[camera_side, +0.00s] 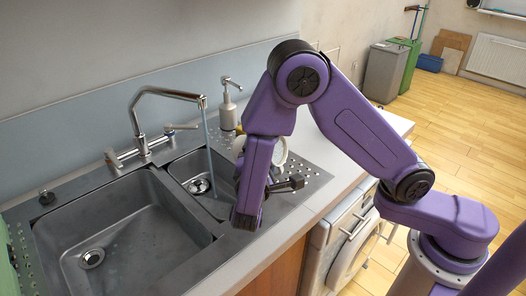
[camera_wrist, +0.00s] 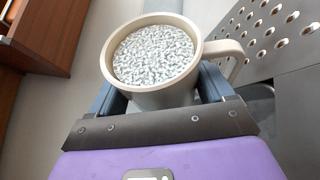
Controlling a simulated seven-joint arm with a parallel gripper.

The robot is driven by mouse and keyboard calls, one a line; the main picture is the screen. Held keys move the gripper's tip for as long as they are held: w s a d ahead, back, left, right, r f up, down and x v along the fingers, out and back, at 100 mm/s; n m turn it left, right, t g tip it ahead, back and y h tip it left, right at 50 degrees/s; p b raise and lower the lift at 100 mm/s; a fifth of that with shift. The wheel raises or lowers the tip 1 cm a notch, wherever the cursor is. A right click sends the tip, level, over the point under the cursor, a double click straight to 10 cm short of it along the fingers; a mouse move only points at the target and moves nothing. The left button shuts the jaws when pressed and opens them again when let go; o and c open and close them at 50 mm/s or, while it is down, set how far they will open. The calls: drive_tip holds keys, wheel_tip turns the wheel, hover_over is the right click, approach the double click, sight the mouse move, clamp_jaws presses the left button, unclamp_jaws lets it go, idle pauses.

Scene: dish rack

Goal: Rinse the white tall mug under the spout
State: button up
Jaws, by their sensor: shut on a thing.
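In the wrist view my gripper (camera_wrist: 162,90) is shut on an off-white mug (camera_wrist: 168,99), with one finger on each side of it. The mug's open mouth faces the camera, and its handle sticks out to the right. The inside looks filled with white and grey speckles.
The large basin (camera_side: 120,240) at left is empty. A soap dispenser (camera_side: 228,105) stands behind the small basin (camera_side: 198,176). The perforated drainboard (camera_side: 312,178) lies to the right, and it also shows in the wrist view (camera_wrist: 270,35). The counter's front edge runs above a washing machine (camera_side: 345,245).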

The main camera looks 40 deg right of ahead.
drive_tip(key=w+a, duration=0.4)
drive_tip(key=w, duration=1.2)
drive_tip(key=shift+w, duration=0.15)
idle(0.7)
drive_tip(key=shift+w+d, duration=0.15)
drive_tip(key=shift+d, duration=0.55)
drive_tip(key=shift+a, duration=0.2)
drive_tip(key=shift+s+a, duration=0.2)
drive_tip(key=shift+a, duration=0.45)
drive_tip(key=shift+s+a, duration=0.2)
drive_tip(key=shift+a, duration=0.45)
drive_tip(key=shift+d, duration=0.15)
drive_tip(key=shift+w+d, duration=0.2)
drive_tip(key=shift+d, duration=0.5)
drive_tip(key=shift+w+d, duration=0.2)
drive_tip(key=shift+d, duration=0.45)
